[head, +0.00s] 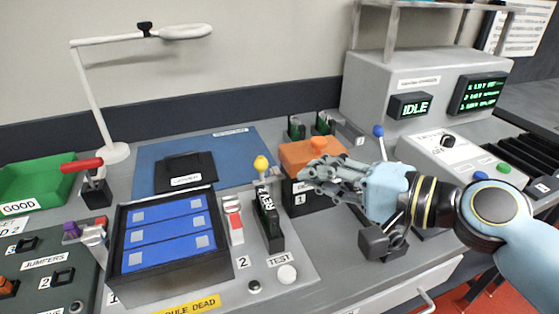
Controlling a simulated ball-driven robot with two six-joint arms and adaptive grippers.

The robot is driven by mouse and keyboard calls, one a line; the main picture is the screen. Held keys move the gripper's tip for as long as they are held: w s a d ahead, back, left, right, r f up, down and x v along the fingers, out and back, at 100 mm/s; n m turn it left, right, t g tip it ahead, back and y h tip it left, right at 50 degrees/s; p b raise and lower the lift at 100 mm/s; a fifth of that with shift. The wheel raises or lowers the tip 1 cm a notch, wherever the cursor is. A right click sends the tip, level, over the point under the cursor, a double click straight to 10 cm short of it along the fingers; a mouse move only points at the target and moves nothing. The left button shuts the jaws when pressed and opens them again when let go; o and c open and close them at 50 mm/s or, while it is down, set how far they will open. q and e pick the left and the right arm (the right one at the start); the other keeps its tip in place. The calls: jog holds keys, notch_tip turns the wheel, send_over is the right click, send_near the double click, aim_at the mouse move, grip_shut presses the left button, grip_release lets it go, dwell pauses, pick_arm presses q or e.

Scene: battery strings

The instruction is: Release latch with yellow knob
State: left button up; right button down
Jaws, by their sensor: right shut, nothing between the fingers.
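The yellow knob (261,163) stands at the top of a short lever near the middle of the bench. Below it is a dark upright block with a white-lettered label (267,205), just right of the black tray of blue cells (120,270). My right gripper (308,173) is shut and empty. It is to the right of the yellow knob, with a visible gap between them, and appears in front of the orange-topped box (310,152), partly hiding it. Whether it touches that box cannot be told. My left gripper is not in view.
A red-and-white switch (235,222) and a white TEST button (287,274) are close to the knob. A blue-knobbed lever (379,132) stands behind my right arm. A lamp (100,120) and green bin (40,178) are at left.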

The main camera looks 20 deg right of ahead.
aim_at(267, 164)
jog(key=p+x, duration=0.1)
jog(key=x, duration=0.5)
jog(key=shift+r, duration=0.1)
jog(key=shift+w+a, duration=0.35)
jog(key=shift+w, duration=0.05)
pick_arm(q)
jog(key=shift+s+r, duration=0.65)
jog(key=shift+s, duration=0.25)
pick_arm(e)
jog(key=shift+f, duration=0.2)
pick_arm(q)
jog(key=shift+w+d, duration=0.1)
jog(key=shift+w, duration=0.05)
